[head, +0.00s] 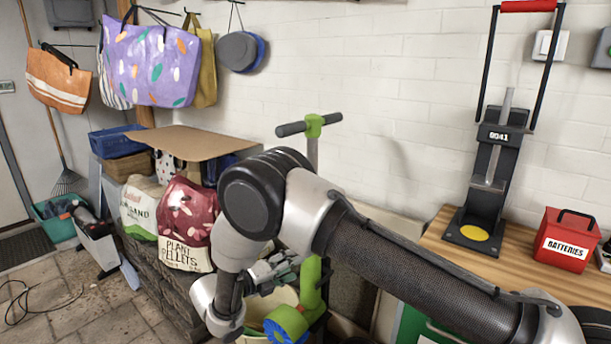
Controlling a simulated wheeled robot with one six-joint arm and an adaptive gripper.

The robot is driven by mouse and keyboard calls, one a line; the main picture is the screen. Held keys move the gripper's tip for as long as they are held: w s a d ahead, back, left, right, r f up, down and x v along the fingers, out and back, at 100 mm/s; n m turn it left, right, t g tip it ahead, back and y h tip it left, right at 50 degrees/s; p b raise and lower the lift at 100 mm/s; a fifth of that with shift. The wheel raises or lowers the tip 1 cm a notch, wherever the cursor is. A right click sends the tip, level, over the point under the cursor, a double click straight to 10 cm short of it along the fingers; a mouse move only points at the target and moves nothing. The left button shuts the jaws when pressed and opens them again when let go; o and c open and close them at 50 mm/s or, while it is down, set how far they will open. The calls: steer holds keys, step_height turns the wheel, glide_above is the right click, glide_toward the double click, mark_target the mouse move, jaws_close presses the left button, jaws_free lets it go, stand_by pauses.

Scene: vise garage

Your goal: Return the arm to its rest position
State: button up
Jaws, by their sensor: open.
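My arm reaches from the lower right to the middle of the head view, bends at a large dark joint and drops down. My gripper (274,271) is small and partly hidden by my wrist links. It is open, and I see nothing held in it. It appears close to the green tube (312,285) of an object with a blue round part (287,325); I cannot tell whether they touch.
A wooden bench (455,262) at the right bears a black press-like stand (486,190) and a red batteries box (566,240). A T-shaped handle (312,125) rises behind my arm. Pellet bags (187,220) stand left of my wrist. Floor at lower left is fairly open, with a cable.

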steer(key=s+d+r+n+g+y, duration=0.2)
steer(key=s+d+r+n, duration=0.7)
steer(key=d, duration=0.5)
steer(key=s+d+r+n+g+y, duration=0.2)
steer(key=s+d+r+n+y, duration=0.3)
steer(key=s+d+r+n, duration=0.5)
steer(key=s+d+r+n+g+y, duration=0.2)
steer(key=s+d+r+n, duration=0.7)
steer(key=d, duration=0.9)
step_height(320, 180, up, 4)
steer(key=shift+s+d+f+n+g+y, duration=0.15)
steer(key=shift+d+f+n+g+y, duration=0.15)
steer(key=shift+n+y, duration=0.9)
